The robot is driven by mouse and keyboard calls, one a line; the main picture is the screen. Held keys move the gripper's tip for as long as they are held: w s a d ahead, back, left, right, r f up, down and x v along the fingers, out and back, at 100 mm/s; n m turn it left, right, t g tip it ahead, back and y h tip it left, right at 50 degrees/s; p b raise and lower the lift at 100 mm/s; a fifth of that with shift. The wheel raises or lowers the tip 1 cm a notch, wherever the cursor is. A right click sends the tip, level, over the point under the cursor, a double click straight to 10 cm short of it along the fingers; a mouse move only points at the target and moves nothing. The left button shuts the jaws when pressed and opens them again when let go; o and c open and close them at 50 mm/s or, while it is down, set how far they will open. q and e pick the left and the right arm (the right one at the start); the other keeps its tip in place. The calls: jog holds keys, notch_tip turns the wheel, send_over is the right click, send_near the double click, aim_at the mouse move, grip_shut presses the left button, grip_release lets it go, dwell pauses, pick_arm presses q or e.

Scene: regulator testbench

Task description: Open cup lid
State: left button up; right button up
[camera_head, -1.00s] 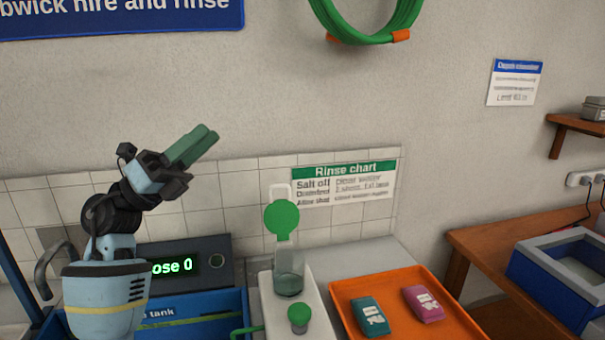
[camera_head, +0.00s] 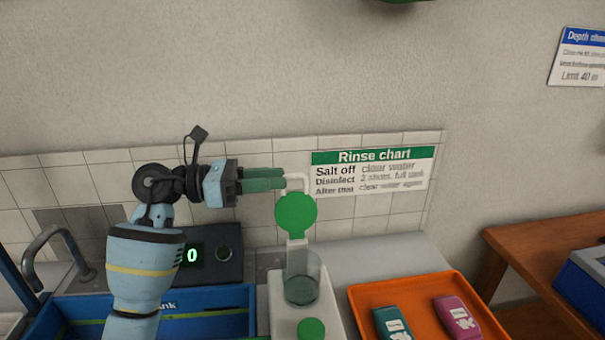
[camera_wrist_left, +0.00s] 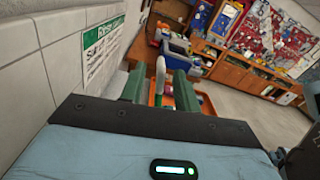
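The clear cup (camera_head: 301,287) stands on a white block at centre bottom in the head view. A green disc (camera_head: 296,213) stands upright above it, with a pale looped strip (camera_head: 297,180) over its top. I cannot tell how the disc joins the cup. My left gripper (camera_head: 284,180) points right, its green fingertips close to the loop's left side. In the left wrist view its fingers (camera_wrist_left: 160,88) are apart, and a pale upright piece (camera_wrist_left: 160,72) shows between or just beyond them. Contact cannot be told. My right gripper is not in view.
The white block (camera_head: 283,322) also carries a green knob (camera_head: 311,329). An orange tray (camera_head: 420,297) with a teal packet (camera_head: 393,323) and a pink packet (camera_head: 458,317) lies right. A blue tank (camera_head: 207,324) and a display box (camera_head: 213,262) are left. A tiled wall stands behind.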

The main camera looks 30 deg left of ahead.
aim_at(292, 176)
pick_arm(q)
jog(key=shift+p+x, duration=0.55)
jog(key=shift+x, duration=2.65)
jog(key=shift+s+r, duration=0.1)
grip_shut()
